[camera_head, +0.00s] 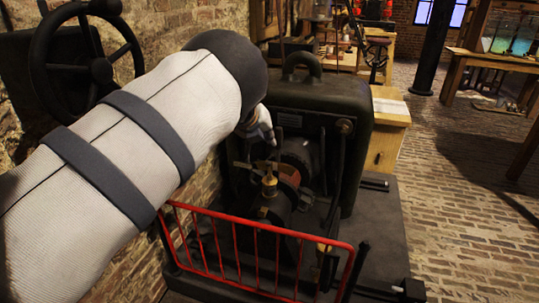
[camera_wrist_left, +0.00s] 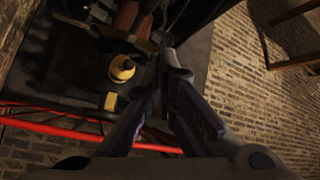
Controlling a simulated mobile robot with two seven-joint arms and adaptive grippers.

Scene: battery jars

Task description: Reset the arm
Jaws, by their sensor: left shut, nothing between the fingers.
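My left arm comes in from the left in the head view, large and close, with white sleeve and dark bands. Its far end reaches over a dark machine (camera_head: 325,115); the left gripper (camera_head: 272,141) is small there and partly hidden behind the arm's dark joint. In the left wrist view the left gripper (camera_wrist_left: 167,72) has its fingertips together, with nothing held. The machine's brass fitting (camera_head: 269,184) lies below it, and a round yellow-brass part shows left of the fingers in the wrist view (camera_wrist_left: 121,68). My right gripper is not in view.
A red railing (camera_head: 262,231) stands in front of the machine. A black handwheel (camera_head: 101,70) is by the brick wall at left. A wooden cabinet (camera_head: 388,130) stands behind the machine. The brick floor (camera_head: 465,190) at right is mostly open.

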